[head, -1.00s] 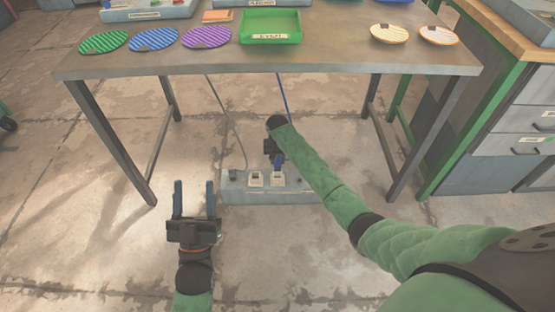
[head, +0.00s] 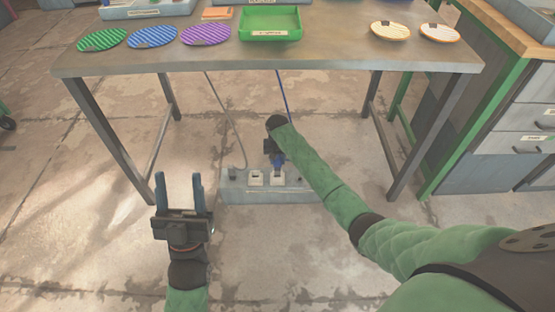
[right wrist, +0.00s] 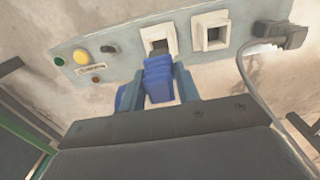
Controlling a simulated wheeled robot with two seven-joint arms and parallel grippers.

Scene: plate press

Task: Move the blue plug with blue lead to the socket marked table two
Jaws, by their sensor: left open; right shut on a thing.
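The blue plug (right wrist: 158,78) is between the fingers of my right gripper (right wrist: 156,88), which is shut on it. In the head view the plug (head: 278,160) is just above a white socket (head: 278,178) on the grey socket box (head: 230,190). In the right wrist view the plug covers part of that socket (right wrist: 160,40), whose dark opening shows behind it. I cannot tell whether they touch. The blue lead (head: 284,95) runs up toward the table. Another white socket (right wrist: 210,32) is empty. Socket markings are not readable. My left gripper (head: 181,180) is open and empty, left of the box.
A grey plug (right wrist: 288,36) with a grey lead sits at one end of the box. Yellow and green buttons (right wrist: 82,57) are at the other. The table (head: 330,60) above carries striped plates and a green tray (head: 270,24). Floor is clear around the box.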

